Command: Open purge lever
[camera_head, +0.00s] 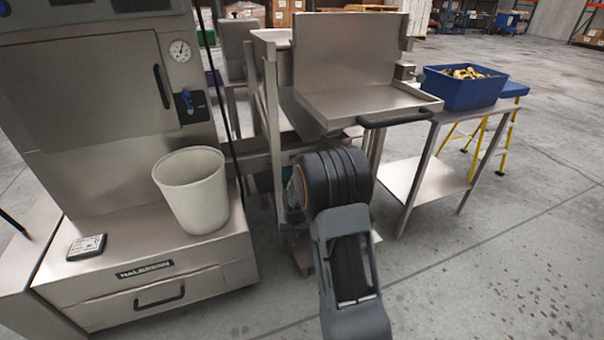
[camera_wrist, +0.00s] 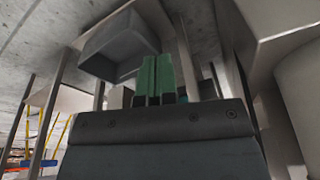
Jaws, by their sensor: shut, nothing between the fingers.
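The likely purge lever is a small blue lever (camera_head: 188,103) on a dark plate on the steel machine front, below a round gauge. It hangs roughly downward in the head view, and I cannot tell its exact setting. My gripper (camera_wrist: 157,62) shows in the wrist view as two green fingers close together, shut and empty. In the head view my arm hides the fingers. My arm is in front of the steel stand, to the right of the lever and well apart from it. The lever is not clearly visible in the wrist view.
A pale bucket (camera_head: 192,190) stands on the machine's ledge below the lever, beside a small flat scale-like device (camera_head: 87,247). A steel tray stand (camera_head: 350,102) is at centre. A blue bin (camera_head: 461,90) sits on a side table (camera_head: 437,182). The floor at right is clear.

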